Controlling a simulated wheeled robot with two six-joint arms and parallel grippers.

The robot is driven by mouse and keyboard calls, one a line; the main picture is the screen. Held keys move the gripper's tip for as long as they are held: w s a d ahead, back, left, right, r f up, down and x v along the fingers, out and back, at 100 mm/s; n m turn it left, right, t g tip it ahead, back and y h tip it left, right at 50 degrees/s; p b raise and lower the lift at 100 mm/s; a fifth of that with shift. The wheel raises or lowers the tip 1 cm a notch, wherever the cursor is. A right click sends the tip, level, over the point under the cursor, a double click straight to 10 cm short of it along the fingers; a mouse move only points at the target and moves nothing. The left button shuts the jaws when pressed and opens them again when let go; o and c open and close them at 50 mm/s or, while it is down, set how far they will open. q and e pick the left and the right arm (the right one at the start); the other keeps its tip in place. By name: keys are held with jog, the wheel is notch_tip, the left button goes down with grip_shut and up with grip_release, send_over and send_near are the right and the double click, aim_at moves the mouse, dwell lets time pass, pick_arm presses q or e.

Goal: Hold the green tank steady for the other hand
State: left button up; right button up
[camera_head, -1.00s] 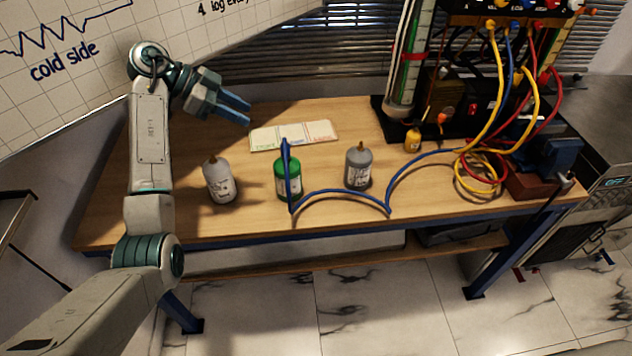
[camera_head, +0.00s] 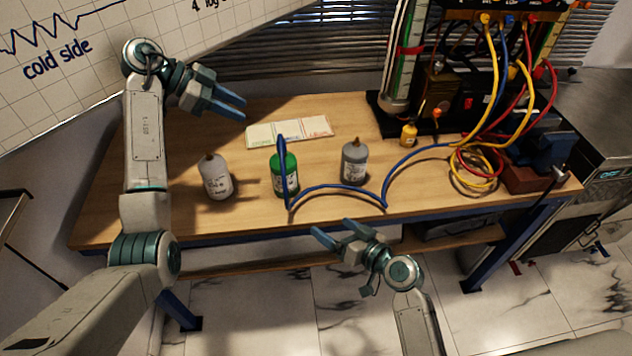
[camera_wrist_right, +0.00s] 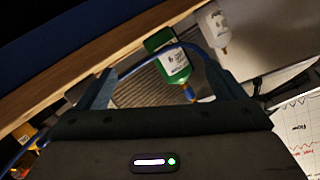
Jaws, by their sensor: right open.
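The green tank (camera_head: 290,177) stands upright on the wooden table, with the blue hose (camera_head: 335,187) passing up in front of it. In the right wrist view the green tank (camera_wrist_right: 176,64) shows beyond my fingers, with the hose across it. My right gripper (camera_head: 331,228) is open and empty, in front of the table's near edge and apart from the tank. Its spread fingers (camera_wrist_right: 160,68) frame the tank in the wrist view. My left gripper (camera_head: 243,110) is open and empty above the table, behind and left of the tank.
A labelled card (camera_head: 289,131) lies behind. The rig (camera_head: 450,80) with coiled hoses and a small yellow bottle (camera_head: 409,135) are at the right.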

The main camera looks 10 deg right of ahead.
aim_at(283, 163)
jog(key=w+a+r+n+y, duration=0.1)
jog(key=w+a+r+n, duration=0.1)
jog(key=w, duration=0.4)
jog(key=w+a+r+n+y, duration=0.1)
jog(key=w+a+n, duration=0.1)
jog(key=w+a, duration=0.3)
jog(key=w+a+r+n+y, duration=0.1)
jog(key=w+a+r+n, duration=0.1)
jog(key=w, duration=0.5)
jog(key=shift+a+r+n+t+y, duration=0.15)
jog(key=shift+a+r+n, duration=0.1)
jog(key=shift+a, duration=0.3)
jog(key=shift+a+r+n+t+y, duration=0.15)
jog(key=shift+a+n, duration=0.1)
jog(key=shift+a, duration=0.3)
jog(key=c, duration=1.7)
jog(key=o, duration=0.8)
jog(key=shift+c, duration=0.2)
jog(key=c, duration=0.3)
